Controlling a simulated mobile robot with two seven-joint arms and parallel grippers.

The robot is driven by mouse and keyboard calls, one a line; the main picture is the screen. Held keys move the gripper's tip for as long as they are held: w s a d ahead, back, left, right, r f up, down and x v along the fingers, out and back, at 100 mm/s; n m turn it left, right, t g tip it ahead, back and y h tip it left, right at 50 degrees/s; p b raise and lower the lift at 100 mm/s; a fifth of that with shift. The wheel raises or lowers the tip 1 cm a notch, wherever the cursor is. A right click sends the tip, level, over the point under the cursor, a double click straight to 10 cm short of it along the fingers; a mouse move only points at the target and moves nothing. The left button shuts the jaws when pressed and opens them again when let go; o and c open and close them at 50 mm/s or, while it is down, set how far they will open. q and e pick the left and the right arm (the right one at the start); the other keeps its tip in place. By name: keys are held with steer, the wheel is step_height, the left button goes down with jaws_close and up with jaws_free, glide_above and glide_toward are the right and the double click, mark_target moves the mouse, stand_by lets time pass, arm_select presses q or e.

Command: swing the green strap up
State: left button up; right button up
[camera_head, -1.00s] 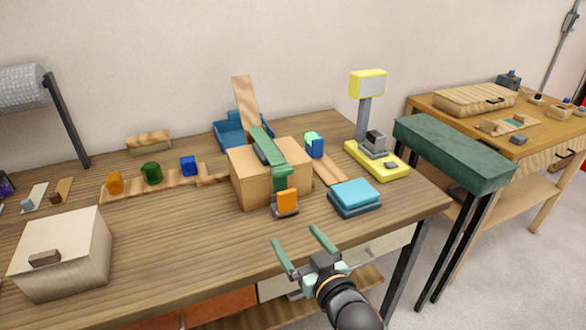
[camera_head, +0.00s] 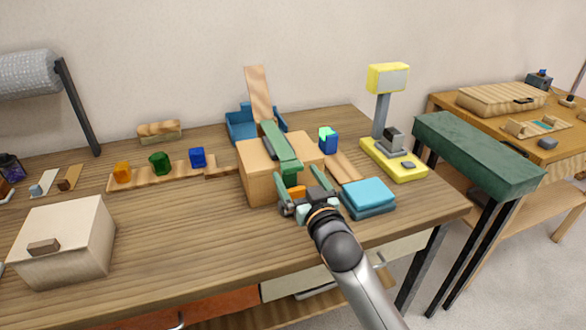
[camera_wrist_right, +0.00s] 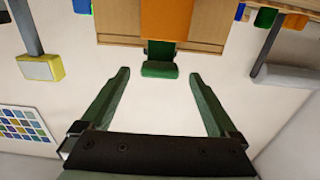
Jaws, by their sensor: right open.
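The green strap (camera_head: 283,150) lies over the top of a light wooden box (camera_head: 262,182) and bends down at its front edge. An orange piece (camera_head: 297,191) shows low at the box front, partly hidden by my right gripper. My right gripper (camera_head: 300,188) is open in front of the box. In the right wrist view its two green fingers (camera_wrist_right: 160,78) stand apart with nothing between the tips. Beyond them are a green strap part (camera_wrist_right: 160,68) and the orange piece (camera_wrist_right: 166,18). I cannot tell whether a finger touches the strap. My left gripper is not in view.
A blue block stack (camera_head: 368,197) sits just right of my right gripper. A yellow scale (camera_head: 395,162) stands behind it. A blue bin (camera_head: 241,125) is behind the box. A cream box (camera_head: 62,245) stands at left.

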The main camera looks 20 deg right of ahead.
mark_target(294, 171)
steer(key=shift+w, duration=1.75)
steer(key=shift+c, duration=0.2)
jaws_close()
